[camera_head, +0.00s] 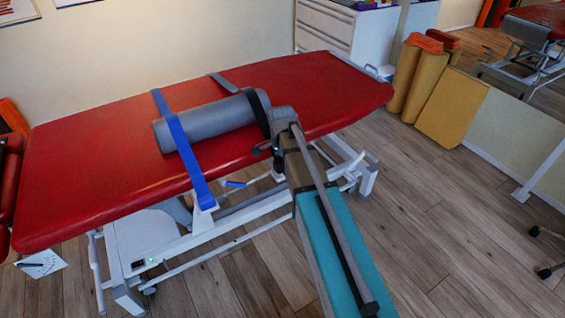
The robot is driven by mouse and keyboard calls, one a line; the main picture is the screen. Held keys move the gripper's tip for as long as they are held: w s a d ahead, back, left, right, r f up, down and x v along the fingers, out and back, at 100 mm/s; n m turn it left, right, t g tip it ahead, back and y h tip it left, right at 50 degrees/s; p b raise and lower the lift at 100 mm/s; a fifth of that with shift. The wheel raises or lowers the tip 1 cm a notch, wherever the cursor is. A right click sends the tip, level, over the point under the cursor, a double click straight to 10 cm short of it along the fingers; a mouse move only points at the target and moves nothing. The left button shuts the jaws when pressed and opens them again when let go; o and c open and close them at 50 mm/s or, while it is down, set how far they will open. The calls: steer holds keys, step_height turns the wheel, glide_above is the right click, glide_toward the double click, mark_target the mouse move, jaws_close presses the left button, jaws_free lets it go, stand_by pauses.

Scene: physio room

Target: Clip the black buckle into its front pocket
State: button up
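A grey bolster (212,124) lies on the red treatment table (100,150). A blue strap (184,146) crosses its left part and hangs over the table's front edge, ending at a small pale fitting (206,202). A dark grey strap (222,82) lies behind the bolster, coming from the back edge. A black band (258,108) curves at the bolster's right end; I cannot tell whether it is strap or part of my gripper. My arm reaches up from the bottom to this end, and its wrist hides the gripper's fingers. The black buckle and its front pocket cannot be made out.
The table's white frame (160,238) stands below, with a blue-ended lever (236,184) near its front. Tan rolls (424,85) and a white cabinet (335,28) stand at the back right. A wheeled base (545,270) shows at the right edge. Wooden floor is clear at the front right.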

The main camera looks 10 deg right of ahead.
steer(key=shift+f+b, duration=0.65)
steer(key=shift+f, duration=0.2)
steer(key=o, duration=1.3)
steer(key=shift+c, duration=0.2)
